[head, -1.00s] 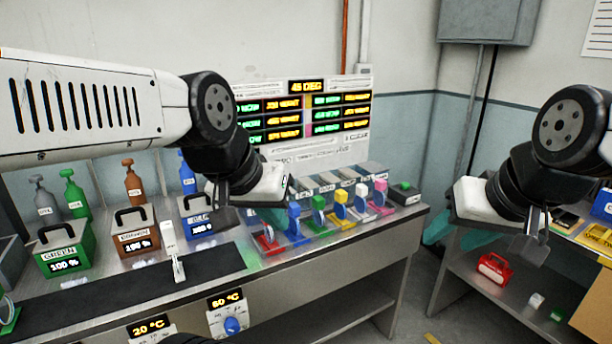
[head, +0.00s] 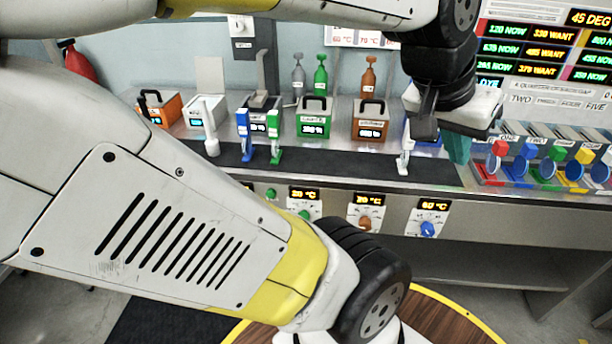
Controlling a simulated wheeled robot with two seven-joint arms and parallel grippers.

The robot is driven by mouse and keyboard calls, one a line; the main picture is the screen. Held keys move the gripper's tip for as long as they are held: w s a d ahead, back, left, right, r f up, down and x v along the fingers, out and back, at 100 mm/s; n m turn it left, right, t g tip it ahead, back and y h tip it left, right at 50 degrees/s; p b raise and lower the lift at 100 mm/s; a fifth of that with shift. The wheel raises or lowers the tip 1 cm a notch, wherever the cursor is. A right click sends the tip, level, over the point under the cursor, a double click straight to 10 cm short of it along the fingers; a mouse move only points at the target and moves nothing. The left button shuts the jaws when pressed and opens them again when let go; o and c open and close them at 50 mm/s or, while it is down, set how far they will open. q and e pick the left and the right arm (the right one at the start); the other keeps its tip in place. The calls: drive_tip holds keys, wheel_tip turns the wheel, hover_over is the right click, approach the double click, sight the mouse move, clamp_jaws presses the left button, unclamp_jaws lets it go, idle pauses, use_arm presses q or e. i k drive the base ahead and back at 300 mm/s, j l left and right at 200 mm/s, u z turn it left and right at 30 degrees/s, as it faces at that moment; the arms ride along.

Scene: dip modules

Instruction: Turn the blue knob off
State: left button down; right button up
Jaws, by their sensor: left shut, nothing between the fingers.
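The blue knob (head: 428,229) sits on a white panel on the counter's front face, under a small display (head: 433,205) that reads about 60 °C. Its pointer is too small to read for certain. My left gripper (head: 457,149) hangs above the counter, up and to the right of the knob and apart from it. Its teal fingers point down, shut and empty. My right gripper is out of view.
A green knob (head: 304,214) and an orange-brown knob (head: 365,223) are on panels left of the blue one. Coloured levers (head: 545,165) stand at the right. Several labelled boxes and bottles line the counter (head: 330,168). My large arm link fills the lower left.

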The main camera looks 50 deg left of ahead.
sight(427, 228)
drive_tip(key=k+j, duration=0.35)
drive_tip(key=k+j+u, duration=0.1)
drive_tip(key=k+j, duration=0.25)
drive_tip(key=j, duration=0.15)
drive_tip(key=k+j, duration=0.3)
drive_tip(key=j, duration=0.15)
drive_tip(key=k+j, duration=0.35)
drive_tip(key=k+j+u, duration=0.1)
drive_tip(key=k+j, duration=0.2)
drive_tip(key=j, duration=0.25)
drive_tip(key=k+j, duration=0.35)
drive_tip(key=j, duration=0.15)
drive_tip(key=k+j, duration=0.3)
drive_tip(key=j, duration=0.15)
drive_tip(key=z, duration=0.8)
drive_tip(key=i+j, duration=0.15)
drive_tip(key=i, duration=0.3)
drive_tip(key=i+j, duration=0.15)
drive_tip(key=i, duration=0.35)
drive_tip(key=i+j, duration=0.15)
drive_tip(key=i, duration=0.3)
drive_tip(key=i+j, duration=0.15)
drive_tip(key=i, duration=0.35)
drive_tip(key=i+j, duration=0.15)
drive_tip(key=i, duration=0.3)
